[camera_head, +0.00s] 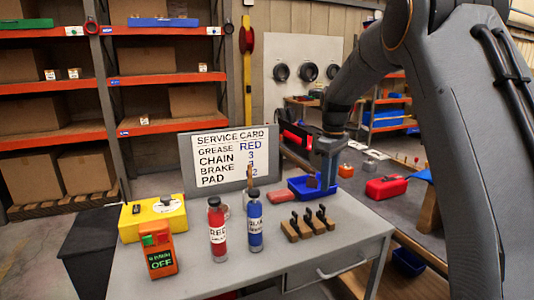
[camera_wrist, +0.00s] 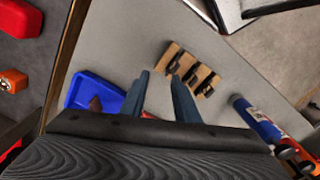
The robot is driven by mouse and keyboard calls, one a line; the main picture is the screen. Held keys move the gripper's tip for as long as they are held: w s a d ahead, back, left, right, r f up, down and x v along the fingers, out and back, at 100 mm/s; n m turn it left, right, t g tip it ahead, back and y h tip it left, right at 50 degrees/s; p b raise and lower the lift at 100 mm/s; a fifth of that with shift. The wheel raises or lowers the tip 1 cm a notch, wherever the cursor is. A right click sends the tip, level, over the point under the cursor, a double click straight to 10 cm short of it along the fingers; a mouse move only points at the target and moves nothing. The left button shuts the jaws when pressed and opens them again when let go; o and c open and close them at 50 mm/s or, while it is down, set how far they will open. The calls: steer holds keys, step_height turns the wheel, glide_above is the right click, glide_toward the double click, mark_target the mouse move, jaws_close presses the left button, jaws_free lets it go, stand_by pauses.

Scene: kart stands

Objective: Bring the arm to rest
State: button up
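My arm reaches in from the right of the head view and bends down over the grey table (camera_head: 345,222). My gripper (camera_head: 327,182) points down above or near the blue tray (camera_head: 298,191); I cannot tell the exact height. In the wrist view my gripper (camera_wrist: 160,76) shows two blue-grey fingers standing apart with bare table between them. It holds nothing. The blue tray is left of the fingers in the wrist view (camera_wrist: 88,88), with a small brown piece in it.
A wooden block with dark pieces (camera_head: 308,224), a red bottle (camera_head: 217,232) and a blue bottle (camera_head: 255,225) stand near the gripper. A service card board (camera_head: 186,165) stands behind. A yellow box (camera_head: 130,222) and an orange device (camera_head: 158,252) are left. A dark bench (camera_head: 370,205) lies right.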

steer(key=s+f+m, duration=0.3)
steer(key=s, duration=0.8)
steer(key=s+f+m, duration=0.3)
steer(key=s, duration=0.9)
steer(key=s+f+m, duration=0.3)
steer(key=s, duration=0.9)
steer(key=shift+f+m, duration=0.15)
steer(key=shift+m, duration=0.15)
